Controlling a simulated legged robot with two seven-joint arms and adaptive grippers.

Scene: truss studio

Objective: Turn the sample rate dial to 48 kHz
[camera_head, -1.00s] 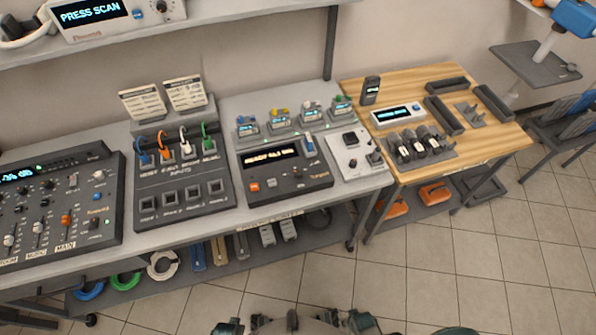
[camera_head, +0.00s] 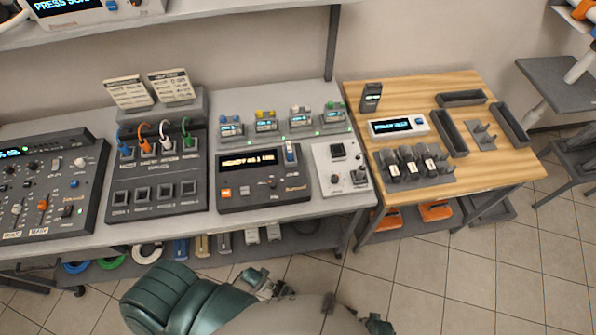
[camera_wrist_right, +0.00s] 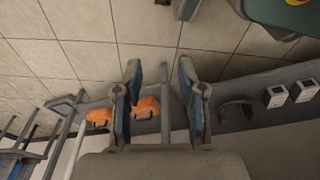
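In the head view a dark recorder unit (camera_head: 262,205) stands in the middle of the grey bench. Its lit display (camera_head: 248,161) starts with READY and a number, too blurred to read surely. A small dark knob (camera_head: 272,184) sits below the display; I cannot read its marks or tell whether it is the sample rate dial. My right gripper (camera_wrist_right: 163,92) is open and empty in the right wrist view, low before the under-bench shelf. It is away from the recorder. I cannot make out my left gripper in the head view.
A small white panel (camera_head: 341,168) with a knob and lever stands right of the recorder; a dark patch panel (camera_head: 157,205) stands left. The wooden table (camera_head: 410,110) adjoins on the right. Orange cases (camera_wrist_right: 146,106) lie under it. The floor in front is clear.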

